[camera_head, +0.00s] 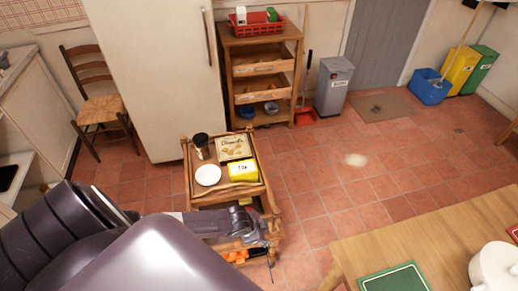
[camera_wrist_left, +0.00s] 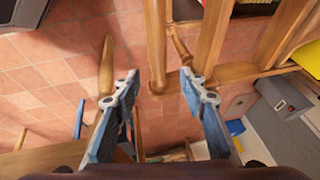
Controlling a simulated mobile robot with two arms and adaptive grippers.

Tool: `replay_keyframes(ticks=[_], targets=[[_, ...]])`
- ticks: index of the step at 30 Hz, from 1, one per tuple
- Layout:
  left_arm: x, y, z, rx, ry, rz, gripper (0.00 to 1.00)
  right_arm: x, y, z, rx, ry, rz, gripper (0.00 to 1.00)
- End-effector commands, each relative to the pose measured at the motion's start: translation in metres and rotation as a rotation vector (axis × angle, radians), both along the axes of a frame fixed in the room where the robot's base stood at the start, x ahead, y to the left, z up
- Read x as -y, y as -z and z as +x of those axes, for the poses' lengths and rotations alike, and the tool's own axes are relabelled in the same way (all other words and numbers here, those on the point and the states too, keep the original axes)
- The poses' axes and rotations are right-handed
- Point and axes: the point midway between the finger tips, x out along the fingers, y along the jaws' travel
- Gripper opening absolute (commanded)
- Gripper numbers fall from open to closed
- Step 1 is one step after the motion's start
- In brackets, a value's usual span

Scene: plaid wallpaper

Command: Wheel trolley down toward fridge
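The wooden trolley (camera_head: 194,168) stands in the middle of the head view, in front of the tall white fridge (camera_head: 155,75), with floor between them. My left gripper (camera_head: 262,232) is at the trolley's near side, below its top tray. In the left wrist view my gripper's two fingers (camera_wrist_left: 158,76) are spread apart. A wooden trolley post (camera_wrist_left: 156,40) shows between the fingertips; I cannot tell whether they touch it. My left arm covers part of the trolley's lower near side. My right gripper is not in view.
The trolley carries a white plate (camera_head: 208,175), a dark jar (camera_head: 201,145), a box (camera_head: 234,148) and a yellow package (camera_head: 243,171). A chair (camera_head: 97,107) stands left of the fridge, a shelf unit (camera_head: 231,80) right of it. A table (camera_head: 440,245) is at lower right; tiled floor is clear between.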

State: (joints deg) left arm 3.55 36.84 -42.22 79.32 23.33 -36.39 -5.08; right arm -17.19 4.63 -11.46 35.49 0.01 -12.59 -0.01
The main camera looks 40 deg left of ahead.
Motion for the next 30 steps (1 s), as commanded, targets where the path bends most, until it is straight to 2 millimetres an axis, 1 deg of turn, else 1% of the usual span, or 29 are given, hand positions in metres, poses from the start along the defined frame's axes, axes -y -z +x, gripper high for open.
replay_keyframes(ticks=[1,6,13,18,25,26,28,29,30], targets=[[-0.001,-0.008,-0.004,0.001,0.001,0.000,0.39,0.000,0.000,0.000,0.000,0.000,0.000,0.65],[-0.004,-0.034,-0.016,0.000,0.002,0.001,0.39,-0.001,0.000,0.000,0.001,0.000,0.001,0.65],[-0.007,-0.062,-0.028,0.000,0.001,0.000,0.39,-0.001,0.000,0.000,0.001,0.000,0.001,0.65],[-0.008,-0.072,-0.033,-0.001,0.001,0.000,0.39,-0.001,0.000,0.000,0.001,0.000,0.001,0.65],[-0.007,-0.074,-0.034,-0.001,0.000,-0.002,0.39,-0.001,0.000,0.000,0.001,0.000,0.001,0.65],[-0.005,-0.075,-0.035,-0.001,0.000,-0.005,0.39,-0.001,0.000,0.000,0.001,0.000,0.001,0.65],[0.009,-0.077,-0.038,-0.004,-0.001,-0.019,0.39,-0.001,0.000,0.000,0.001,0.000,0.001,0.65],[0.018,-0.080,-0.041,-0.007,-0.003,-0.029,0.39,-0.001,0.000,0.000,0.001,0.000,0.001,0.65],[0.034,-0.085,-0.046,-0.010,-0.007,-0.047,0.39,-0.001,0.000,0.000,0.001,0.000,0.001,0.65]])
